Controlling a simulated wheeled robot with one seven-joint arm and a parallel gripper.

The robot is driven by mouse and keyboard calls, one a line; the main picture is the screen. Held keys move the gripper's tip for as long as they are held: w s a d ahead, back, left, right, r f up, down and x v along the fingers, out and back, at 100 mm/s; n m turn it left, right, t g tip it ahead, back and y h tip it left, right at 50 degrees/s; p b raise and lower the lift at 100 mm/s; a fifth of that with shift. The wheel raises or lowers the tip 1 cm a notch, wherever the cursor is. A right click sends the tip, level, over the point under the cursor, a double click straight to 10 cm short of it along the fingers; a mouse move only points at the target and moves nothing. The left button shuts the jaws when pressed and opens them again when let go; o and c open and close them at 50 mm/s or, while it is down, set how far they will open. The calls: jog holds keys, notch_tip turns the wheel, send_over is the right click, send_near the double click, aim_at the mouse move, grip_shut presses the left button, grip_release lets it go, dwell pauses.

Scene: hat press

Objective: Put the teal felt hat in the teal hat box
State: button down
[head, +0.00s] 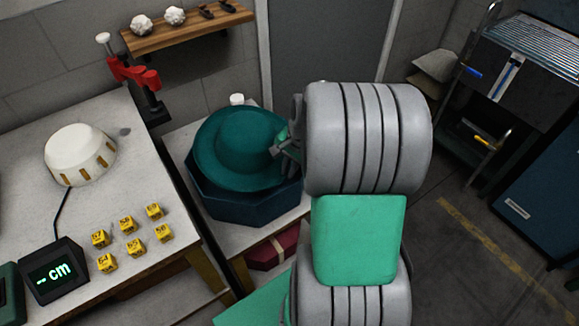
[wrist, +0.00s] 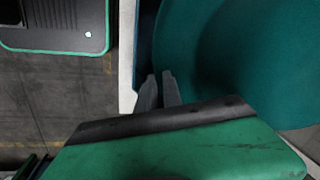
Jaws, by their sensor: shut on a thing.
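The teal felt hat (head: 240,150) is a wide-brimmed hat with a rounded crown, tilted over the top of the dark teal octagonal hat box (head: 243,208). The hat covers most of the box opening, so the inside is hidden. My gripper (head: 280,148) is at the right edge of the hat, shut on its brim. In the wrist view, the fingers (wrist: 158,92) are close together at the brim of the hat (wrist: 230,60). I cannot tell whether the hat touches the box.
The box stands on a pale table (head: 185,140). A workbench at left holds a white dome (head: 80,155), several yellow blocks (head: 126,225), a display (head: 52,270) and a red clamp (head: 133,73). A wooden shelf (head: 190,30) is behind. A maroon box (head: 272,250) sits below.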

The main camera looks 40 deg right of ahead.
jog(key=shift+s+d+b+x, duration=0.1)
jog(key=shift+s+b+x, duration=0.15)
jog(key=shift+b+x, duration=0.8)
jog(key=shift+s+d+b+x, duration=0.15)
jog(key=shift+s+b+x, duration=0.2)
jog(key=shift+x, duration=1.3)
jog(key=shift+s+d+b+x, duration=0.15)
jog(key=shift+b+x, duration=0.65)
jog(key=shift+x, duration=0.55)
jog(key=shift+f, duration=0.6)
jog(key=c, duration=1.4)
grip_release()
jog(key=shift+c, duration=0.2)
jog(key=a+p+v, duration=0.1)
jog(key=v, duration=0.7)
jog(key=s+a+r+n+p, duration=0.2)
jog(key=a+r+n+p, duration=0.3)
jog(key=r, duration=0.5)
jog(key=s+a+r+n+t+h+p, duration=0.1)
jog(key=s+a+r+n+p, duration=0.2)
jog(key=a+r+n, duration=0.6)
jog(key=a+p, duration=0.2)
jog(key=a, duration=0.1)
jog(key=shift+r, duration=0.4)
